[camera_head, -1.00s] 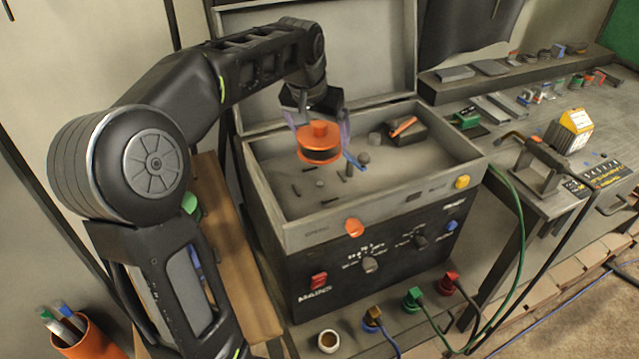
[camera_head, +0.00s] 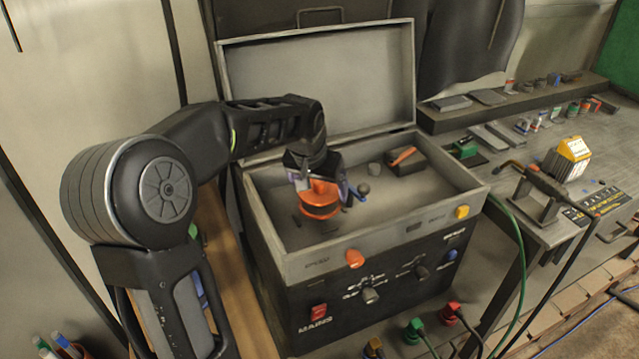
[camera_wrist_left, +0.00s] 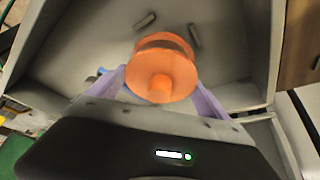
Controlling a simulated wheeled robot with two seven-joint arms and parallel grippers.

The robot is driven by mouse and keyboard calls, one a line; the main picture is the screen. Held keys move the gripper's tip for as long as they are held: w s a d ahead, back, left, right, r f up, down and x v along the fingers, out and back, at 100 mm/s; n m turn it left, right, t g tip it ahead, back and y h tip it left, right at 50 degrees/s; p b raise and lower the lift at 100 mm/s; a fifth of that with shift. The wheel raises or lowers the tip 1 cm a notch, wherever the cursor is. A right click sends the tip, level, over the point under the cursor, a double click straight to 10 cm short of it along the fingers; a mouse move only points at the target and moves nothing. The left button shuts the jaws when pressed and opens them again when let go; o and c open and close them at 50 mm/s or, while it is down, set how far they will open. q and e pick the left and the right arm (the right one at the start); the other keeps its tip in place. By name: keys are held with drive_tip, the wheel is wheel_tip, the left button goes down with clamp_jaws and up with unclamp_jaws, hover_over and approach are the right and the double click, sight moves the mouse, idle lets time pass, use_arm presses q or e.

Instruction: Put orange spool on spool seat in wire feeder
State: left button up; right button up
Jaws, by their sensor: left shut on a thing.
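In the left wrist view the spool (camera_wrist_left: 163,72) sits between the pale purple fingers of the gripper (camera_wrist_left: 160,88). The spool hides what is beneath it, so the spool seat cannot be made out, nor whether the spool touches the floor. My right gripper is not in view.
The feeder's raised lid (camera_head: 320,85) stands behind the gripper. A dark block with an orange lever (camera_head: 405,160) and a small grey cylinder (camera_head: 375,169) are in the tray at the right. A cluttered bench (camera_head: 600,125) lies to the right.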

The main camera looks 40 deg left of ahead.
sight(318, 193)
use_arm(q)
drive_tip(key=shift+f, duration=1.45)
drive_tip(key=shift+f, duration=0.2)
drive_tip(key=o, duration=1.8)
drive_tip(key=shift+r, duration=0.1)
drive_tip(key=v, duration=1.2)
drive_tip(key=shift+r+b, duration=0.1)
drive_tip(key=shift+b, duration=0.25)
